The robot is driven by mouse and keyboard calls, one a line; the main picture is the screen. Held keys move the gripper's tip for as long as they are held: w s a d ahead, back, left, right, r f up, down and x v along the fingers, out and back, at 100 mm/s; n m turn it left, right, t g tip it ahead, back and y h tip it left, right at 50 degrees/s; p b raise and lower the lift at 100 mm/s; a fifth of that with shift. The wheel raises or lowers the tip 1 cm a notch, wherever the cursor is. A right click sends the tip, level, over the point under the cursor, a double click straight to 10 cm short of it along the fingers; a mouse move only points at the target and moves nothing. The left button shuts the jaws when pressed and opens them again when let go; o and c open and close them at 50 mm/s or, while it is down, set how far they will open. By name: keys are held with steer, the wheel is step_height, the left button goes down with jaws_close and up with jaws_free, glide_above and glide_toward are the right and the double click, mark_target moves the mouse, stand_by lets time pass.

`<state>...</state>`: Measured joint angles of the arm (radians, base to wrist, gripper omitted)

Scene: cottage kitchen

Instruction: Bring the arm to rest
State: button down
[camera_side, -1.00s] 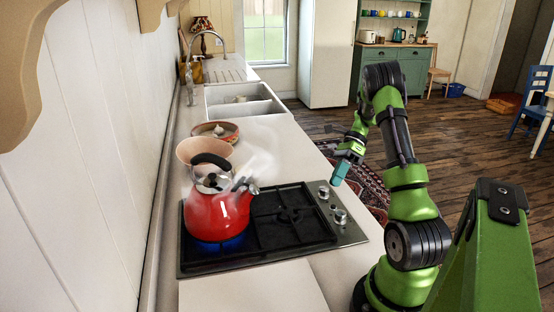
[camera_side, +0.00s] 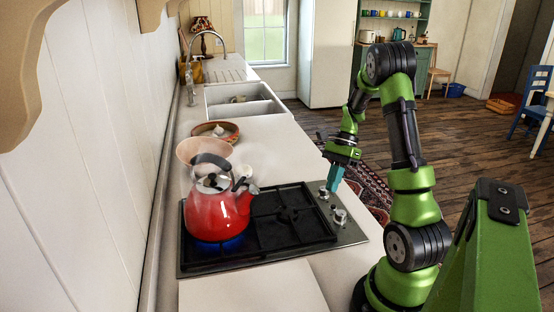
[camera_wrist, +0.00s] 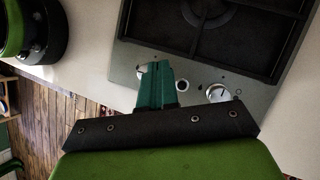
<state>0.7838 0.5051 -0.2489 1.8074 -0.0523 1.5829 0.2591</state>
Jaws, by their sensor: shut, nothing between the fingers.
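My gripper (camera_side: 335,178) has teal fingers and hangs above the knob edge of the hob, pointing down. It is shut and empty. In the wrist view the fingers (camera_wrist: 157,84) are together in front of the hob's knob panel, partly hiding one knob. The hob (camera_side: 268,256) is black with a steel edge strip. My green and black arm is folded above the right side of the counter, with its elbow raised.
A red kettle (camera_side: 218,215) stands on the left burner over a blue flame. Hob knobs (camera_side: 339,216) lie close to my fingers. Behind are a pinkish bowl (camera_side: 200,153), a patterned bowl (camera_side: 230,138) and the sink (camera_side: 240,106). The air right of the counter is clear.

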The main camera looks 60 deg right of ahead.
steer(key=a+r+n+t+h, duration=0.1)
steer(key=a+r+n+t, duration=0.1)
steer(key=a+r+n, duration=0.3)
steer(key=a+r+n+t+h, duration=0.1)
steer(key=a+r+n, duration=0.4)
steer(key=a, duration=0.8)
steer(key=a+r+n+t+h, duration=0.2)
steer(key=a+r+n, duration=0.3)
steer(key=a+n, duration=0.3)
steer(key=shift+s+a+r+t, duration=0.2)
steer(key=shift+a+r+t, duration=0.2)
steer(key=shift+a+t, duration=0.6)
